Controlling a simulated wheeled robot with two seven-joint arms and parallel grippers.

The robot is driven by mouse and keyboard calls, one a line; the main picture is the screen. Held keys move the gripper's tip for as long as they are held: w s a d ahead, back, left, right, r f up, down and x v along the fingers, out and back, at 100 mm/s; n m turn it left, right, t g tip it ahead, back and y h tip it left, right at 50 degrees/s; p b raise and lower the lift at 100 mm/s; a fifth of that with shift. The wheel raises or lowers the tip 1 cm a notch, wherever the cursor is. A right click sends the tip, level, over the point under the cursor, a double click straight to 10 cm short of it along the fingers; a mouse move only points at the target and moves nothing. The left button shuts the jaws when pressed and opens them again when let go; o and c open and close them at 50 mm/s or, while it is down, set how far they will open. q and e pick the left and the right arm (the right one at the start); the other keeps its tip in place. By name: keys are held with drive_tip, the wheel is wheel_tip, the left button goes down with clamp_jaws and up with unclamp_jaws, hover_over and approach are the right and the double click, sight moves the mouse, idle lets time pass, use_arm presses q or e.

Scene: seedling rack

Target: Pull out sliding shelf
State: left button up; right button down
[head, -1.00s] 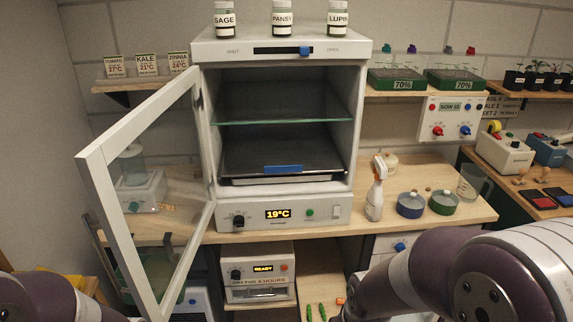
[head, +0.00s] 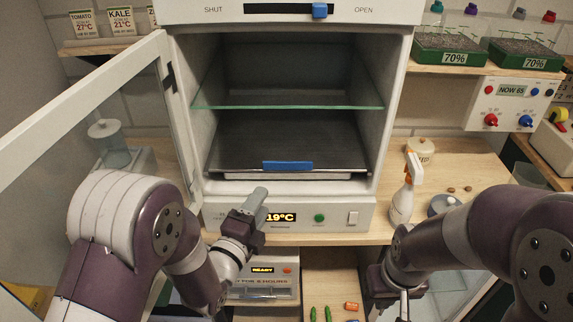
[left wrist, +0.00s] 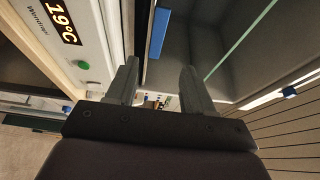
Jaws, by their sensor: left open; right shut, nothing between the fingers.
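The cabinet (head: 395,85) stands open, its glass door (head: 85,95) swung out to the left. Inside, low down, is a dark sliding shelf (head: 245,148) with a blue handle (head: 288,165) on its front edge. The shelf sits inside the cabinet. The handle also shows in the left wrist view (left wrist: 158,32). My left gripper (head: 262,195) is open and empty in front of the lower panel, below and left of the handle; its two fingers show in the left wrist view (left wrist: 160,82). My right gripper (head: 404,303) is shut and empty, low at the right, partly cut off.
A fixed-looking glass shelf (head: 290,104) spans the cabinet above the sliding shelf. The lower panel holds a green button (head: 319,217) and a display. A spray bottle (head: 405,190) stands right of the cabinet. The open door stands close to my left arm.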

sight(285, 167)
use_arm(q)
drive_tip(key=p+x, duration=0.2)
drive_tip(key=x, duration=0.9)
drive_tip(key=shift+w+f+p, duration=0.2)
drive_tip(key=shift+w+p, duration=0.05)
drive_tip(key=shift+p, duration=0.1)
drive_tip(key=shift+w+d, duration=0.15)
drive_tip(key=shift+w, duration=0.1)
drive_tip(key=shift+w+d+f, duration=0.15)
drive_tip(key=shift+w, duration=0.25)
drive_tip(key=c, duration=0.8)
clamp_jaws()
